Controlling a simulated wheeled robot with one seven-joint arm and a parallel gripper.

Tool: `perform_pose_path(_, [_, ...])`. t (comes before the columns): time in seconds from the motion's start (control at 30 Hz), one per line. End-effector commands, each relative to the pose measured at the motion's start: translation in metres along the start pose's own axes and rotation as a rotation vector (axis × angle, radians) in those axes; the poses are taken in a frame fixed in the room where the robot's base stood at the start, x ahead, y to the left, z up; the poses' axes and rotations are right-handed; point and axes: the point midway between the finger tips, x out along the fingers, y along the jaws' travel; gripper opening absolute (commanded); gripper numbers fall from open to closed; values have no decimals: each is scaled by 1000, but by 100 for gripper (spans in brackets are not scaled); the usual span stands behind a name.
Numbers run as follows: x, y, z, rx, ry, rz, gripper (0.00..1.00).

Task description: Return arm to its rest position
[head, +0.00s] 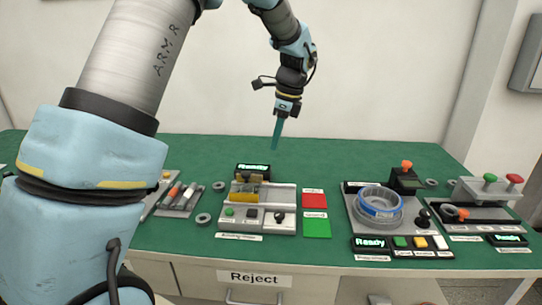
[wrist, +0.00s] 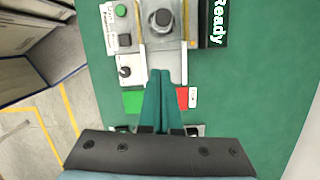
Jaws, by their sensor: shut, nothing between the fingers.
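My arm reaches across the upper left of the head view, and my gripper (head: 278,143) hangs above the green table (head: 330,150), pointing down. Its teal fingers are shut together with nothing between them. In the wrist view the closed fingers (wrist: 159,75) point toward a grey station with a "Ready" display (wrist: 212,20). The gripper is apart from the station and from the table.
Below the gripper stands a station (head: 262,215) with buttons and a knob, beside a red square (head: 314,199) and a green square (head: 316,228). To the right are a station with a blue-and-silver ring (head: 379,203) and one with levers (head: 490,190). A "Reject" drawer (head: 255,279) is below.

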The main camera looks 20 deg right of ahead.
Motion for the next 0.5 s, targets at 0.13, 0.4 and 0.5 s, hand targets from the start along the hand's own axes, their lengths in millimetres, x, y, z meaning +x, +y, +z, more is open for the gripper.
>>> perform_pose_path(0.13, [-6, 0, 0, 0, 0, 1, 0])
perform_pose_path(0.4, [14, 42, 66, -387, 61, 17, 0])
perform_pose_path(0.5, [32, 89, 111, -749, 110, 33, 0])
